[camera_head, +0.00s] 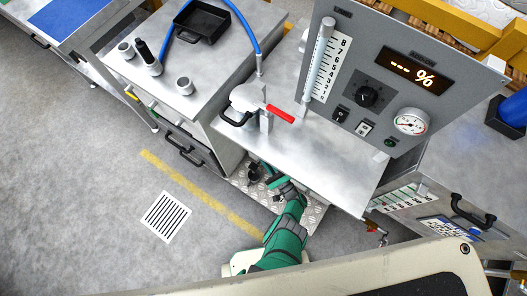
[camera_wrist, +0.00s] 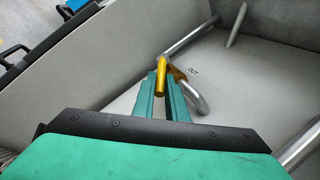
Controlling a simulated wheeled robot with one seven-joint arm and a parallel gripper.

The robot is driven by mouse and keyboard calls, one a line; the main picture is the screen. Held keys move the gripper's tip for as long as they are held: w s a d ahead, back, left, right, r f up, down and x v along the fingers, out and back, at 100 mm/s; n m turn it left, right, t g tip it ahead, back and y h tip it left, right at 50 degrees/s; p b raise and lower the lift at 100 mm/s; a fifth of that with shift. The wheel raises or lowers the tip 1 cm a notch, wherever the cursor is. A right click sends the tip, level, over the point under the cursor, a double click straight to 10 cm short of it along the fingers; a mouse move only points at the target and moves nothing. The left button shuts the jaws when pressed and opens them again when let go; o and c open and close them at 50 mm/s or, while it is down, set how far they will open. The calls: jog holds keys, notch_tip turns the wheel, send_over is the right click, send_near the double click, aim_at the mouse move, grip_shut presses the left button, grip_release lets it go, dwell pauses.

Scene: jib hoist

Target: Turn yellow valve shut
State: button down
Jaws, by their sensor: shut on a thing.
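The yellow valve (camera_wrist: 162,76) has a short, bright yellow lever on a metal pipe, beside the printed word "OUT" (camera_wrist: 193,72). In the wrist view my gripper (camera_wrist: 164,86) has its two green fingers close together at the lever, shut on it. The lever stands between the fingertips and points toward the camera. In the head view my green arm (camera_head: 285,232) reaches in below the front edge of the metal worktop. The valve and my fingertips cannot be made out there.
A silver pipe (camera_wrist: 192,38) runs up right from the valve, and a bent pipe (camera_wrist: 199,104) curves below it. A grey wall (camera_wrist: 110,50) stands close on the left. The metal worktop (camera_head: 320,160) overhangs my arm. Open floor (camera_head: 90,140) lies to the left.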

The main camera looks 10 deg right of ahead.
jog(key=shift+w, duration=0.1)
jog(key=c, duration=1.8)
grip_release()
jog(key=shift+a, duration=0.15)
jog(key=shift+o, duration=0.2)
jog(key=shift+d, duration=0.25)
jog(key=s+d, duration=0.6)
jog(key=s, duration=0.6)
jog(key=shift+f, duration=0.2)
